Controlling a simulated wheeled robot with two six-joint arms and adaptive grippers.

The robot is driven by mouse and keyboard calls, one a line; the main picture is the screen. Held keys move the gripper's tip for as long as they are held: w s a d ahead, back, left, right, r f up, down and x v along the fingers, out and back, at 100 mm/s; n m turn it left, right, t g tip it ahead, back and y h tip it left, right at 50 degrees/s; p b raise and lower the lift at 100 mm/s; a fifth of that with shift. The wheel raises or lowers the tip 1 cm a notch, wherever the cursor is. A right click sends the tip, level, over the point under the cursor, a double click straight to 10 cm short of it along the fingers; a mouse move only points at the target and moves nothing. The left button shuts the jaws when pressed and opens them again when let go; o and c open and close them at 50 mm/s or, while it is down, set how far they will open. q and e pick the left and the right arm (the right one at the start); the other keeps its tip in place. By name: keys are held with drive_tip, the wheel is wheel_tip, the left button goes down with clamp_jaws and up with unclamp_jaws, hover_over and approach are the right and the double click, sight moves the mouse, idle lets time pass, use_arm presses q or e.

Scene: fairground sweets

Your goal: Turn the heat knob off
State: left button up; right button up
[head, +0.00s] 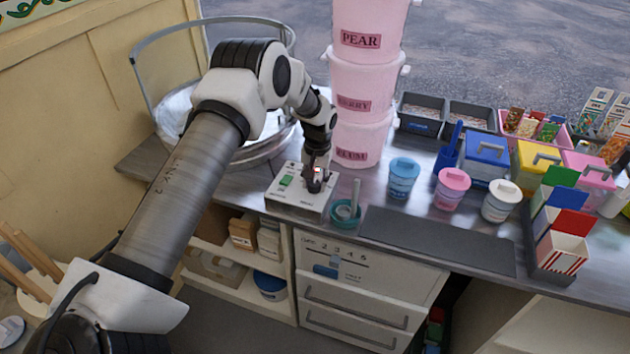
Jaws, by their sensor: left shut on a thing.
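A white control box (297,201) stands on the metal counter in the head view, with a green switch (286,181) on its left part. My left gripper (316,187) points down onto the right part of the box, where the heat knob sits. It is shut on the knob, which its fingers mostly hide, so I cannot tell the knob's setting. A small red light shows by the fingers. My right gripper is not in view.
A teal cup (345,214) with a stick stands just right of the box. Stacked pink tubs (362,100) rise behind it, and a round metal pan (262,155) is behind left. Lidded jars (403,180) stand to the right. A dark mat (437,240) lies bare in front.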

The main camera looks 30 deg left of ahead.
sight(316, 181)
use_arm(q)
drive_tip(key=n, duration=0.5)
drive_tip(key=shift+s+f+n, duration=0.15)
drive_tip(key=shift+f+n, duration=0.05)
drive_tip(key=shift+n, duration=0.1)
drive_tip(key=shift+n+p, duration=0.3)
drive_tip(key=shift+n, duration=2)
drive_tip(key=o, duration=1.1)
drive_tip(key=shift+a, duration=0.1)
drive_tip(key=shift+o, duration=0.2)
wheel_tip(316, 181, up, 12)
drive_tip(key=shift+w, duration=0.45)
